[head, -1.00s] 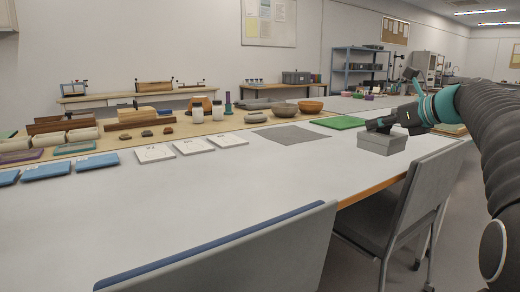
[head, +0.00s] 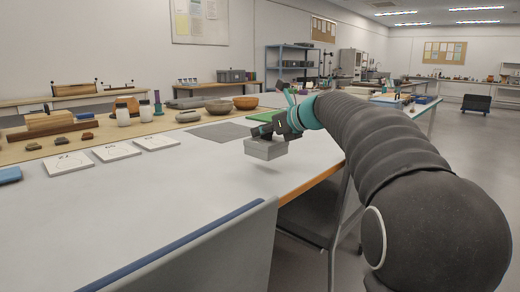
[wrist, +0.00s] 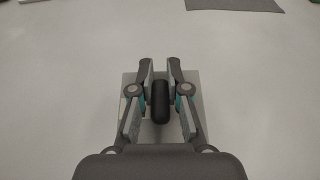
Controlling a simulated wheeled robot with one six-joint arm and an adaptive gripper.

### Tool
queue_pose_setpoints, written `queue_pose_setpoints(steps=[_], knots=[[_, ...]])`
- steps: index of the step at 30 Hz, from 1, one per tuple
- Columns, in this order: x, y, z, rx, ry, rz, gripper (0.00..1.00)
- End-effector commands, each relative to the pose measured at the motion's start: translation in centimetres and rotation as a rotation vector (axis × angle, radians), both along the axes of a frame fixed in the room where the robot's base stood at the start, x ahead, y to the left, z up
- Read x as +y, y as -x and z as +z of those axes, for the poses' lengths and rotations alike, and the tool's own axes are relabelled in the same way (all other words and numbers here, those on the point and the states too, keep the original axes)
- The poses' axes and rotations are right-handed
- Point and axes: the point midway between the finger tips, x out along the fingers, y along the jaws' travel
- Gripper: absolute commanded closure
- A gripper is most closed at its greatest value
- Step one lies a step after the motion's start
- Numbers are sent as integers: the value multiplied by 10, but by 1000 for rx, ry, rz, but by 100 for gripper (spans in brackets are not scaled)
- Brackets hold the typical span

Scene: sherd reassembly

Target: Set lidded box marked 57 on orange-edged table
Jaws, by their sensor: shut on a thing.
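A grey lidded box (head: 266,149) hangs just above the white tabletop, with a shadow under it. My gripper (head: 285,128) is above it and shut on its lid handle. In the wrist view, my gripper (wrist: 160,88) has its fingers on both sides of the dark rounded handle, and the pale box (wrist: 195,104) shows beneath. No number is readable on the box. The long white table (head: 150,215) under it has an orange front edge (head: 314,184).
White numbered cards (head: 118,151), a grey mat (head: 220,132) and bowls (head: 245,102) lie farther back. Free floor (head: 460,140) lies to the right, with other tables beyond. The tabletop around the box is mostly clear.

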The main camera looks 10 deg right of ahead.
Motion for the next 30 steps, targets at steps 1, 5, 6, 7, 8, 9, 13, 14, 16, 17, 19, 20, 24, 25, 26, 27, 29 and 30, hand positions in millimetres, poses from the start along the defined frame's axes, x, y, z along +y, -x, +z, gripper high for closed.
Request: queue_pose_setpoints(steps=[1,5,6,7,8,9,13,14,16,17,19,20,24,25,26,27,29,30], knots=[[3,-1,-1,-1,0,1,100],[4,-1,-9,1,-1,1,100],[3,-1,-15,1,-2,0,100],[3,-1,-19,3,-2,1,100],[3,-1,-24,2,-1,0,100],[3,-1,-30,2,0,1,100],[3,-1,-42,0,-1,0,100],[3,-1,-42,-1,-1,0,100],[3,-1,-41,-1,0,0,100],[3,-1,-41,-1,0,0,100],[3,-1,-41,-1,0,0,100],[3,-1,-41,-1,-1,0,100],[3,-1,-44,0,0,0,100],[3,-1,-45,0,0,1,83],[3,-1,-44,0,0,0,75],[3,-1,-44,0,0,0,65],[3,-1,-44,0,0,0,60],[3,-1,-44,0,0,1,60]])
